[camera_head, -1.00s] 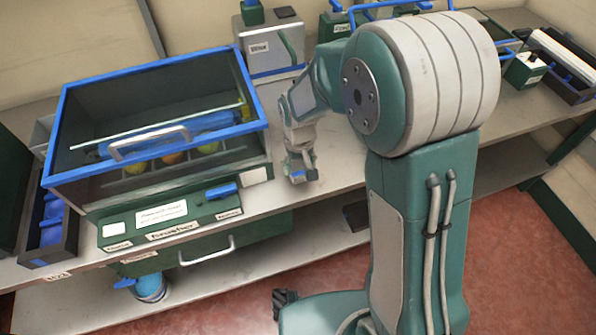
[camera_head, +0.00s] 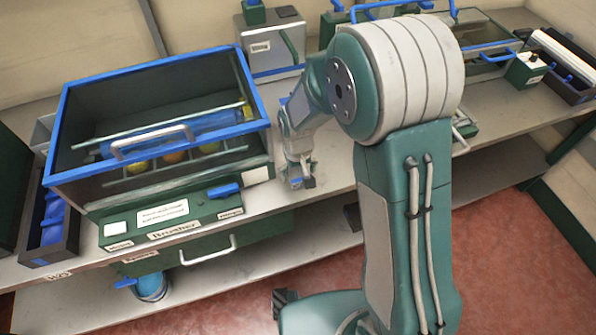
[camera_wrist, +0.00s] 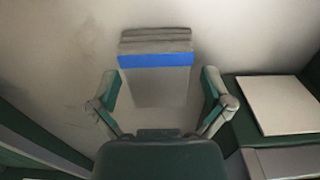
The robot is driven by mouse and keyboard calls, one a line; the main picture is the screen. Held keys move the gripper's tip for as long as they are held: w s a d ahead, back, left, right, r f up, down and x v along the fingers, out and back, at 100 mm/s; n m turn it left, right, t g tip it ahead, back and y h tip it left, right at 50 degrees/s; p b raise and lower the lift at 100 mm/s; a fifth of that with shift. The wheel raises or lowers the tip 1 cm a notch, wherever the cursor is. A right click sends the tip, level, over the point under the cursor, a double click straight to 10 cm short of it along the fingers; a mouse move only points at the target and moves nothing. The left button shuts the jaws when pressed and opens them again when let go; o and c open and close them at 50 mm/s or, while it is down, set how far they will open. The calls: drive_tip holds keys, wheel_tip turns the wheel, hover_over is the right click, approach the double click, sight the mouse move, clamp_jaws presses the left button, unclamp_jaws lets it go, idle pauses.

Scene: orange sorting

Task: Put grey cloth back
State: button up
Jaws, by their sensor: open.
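My gripper (camera_wrist: 160,84) is open in the wrist view, with one finger at each side. A folded grey cloth (camera_wrist: 156,40) with a blue band lies on the pale surface, just beyond and between the fingertips. I see no finger closed on it. In the head view my gripper (camera_head: 300,179) points down close over the bench, right of the blue-framed case. The cloth is too small and too covered by the gripper to make out clearly there.
The blue-rimmed case (camera_head: 62,108) holds several round fruits behind its handle. A green labelled panel (camera_head: 212,207) sits below it. A grey machine (camera_head: 282,50) stands behind. In the wrist view a green box with a pale lid (camera_wrist: 280,104) is close on the right.

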sight(298, 173)
wheel_tip(298, 173, up, 12)
drive_tip(key=shift+r, duration=0.2)
idle(0.4)
drive_tip(key=s+d+r+m+t, duration=0.1)
drive_tip(key=s+d+r+t, duration=0.1)
drive_tip(key=s+d+r, duration=0.4)
drive_tip(key=s+d+r+m+t, duration=0.2)
drive_tip(key=s+d+r, duration=0.4)
drive_tip(key=s, duration=0.6)
drive_tip(key=shift+s+d+r+t, duration=0.3)
drive_tip(key=shift+s+r+t, duration=0.1)
drive_tip(key=shift+r+t, duration=0.4)
